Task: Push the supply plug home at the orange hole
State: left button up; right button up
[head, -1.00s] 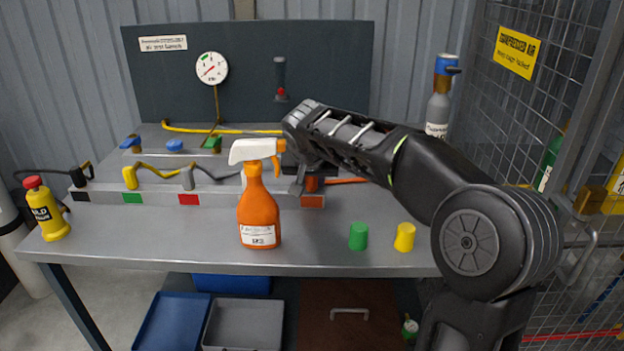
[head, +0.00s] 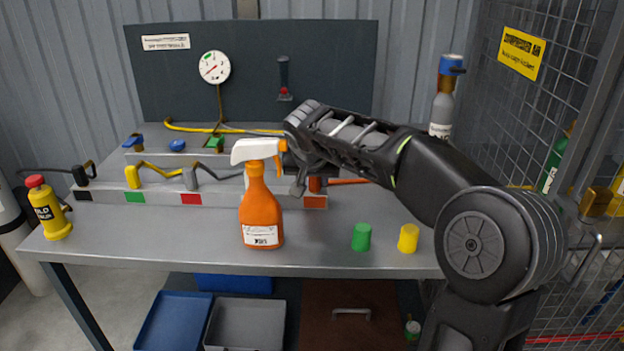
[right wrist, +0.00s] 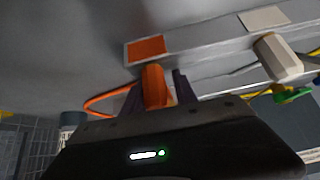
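The orange supply plug (head: 315,184) is at the right end of the grey block (head: 235,194), just above the orange label (head: 314,202). Its orange hose (head: 348,182) runs off to the right behind my arm. The orange label (right wrist: 147,48) lies just beyond the plug in the right wrist view. The orange hole is hidden, so I cannot tell how deep the plug sits. My left gripper is out of view.
An orange spray bottle (head: 261,215) stands in front of the block, close to my right gripper. Green (head: 362,237) and yellow (head: 408,238) caps stand near the front edge. Black (head: 82,177), yellow (head: 132,177) and grey (head: 190,180) plugs line the block.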

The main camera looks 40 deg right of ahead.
jog(key=shift+s+f, duration=0.4)
jog(key=shift+s, duration=0.15)
jog(key=w+p+v, duration=0.1)
jog(key=v, duration=0.7)
jog(key=shift+r, duration=0.25)
jog(key=shift+w+r, duration=0.1)
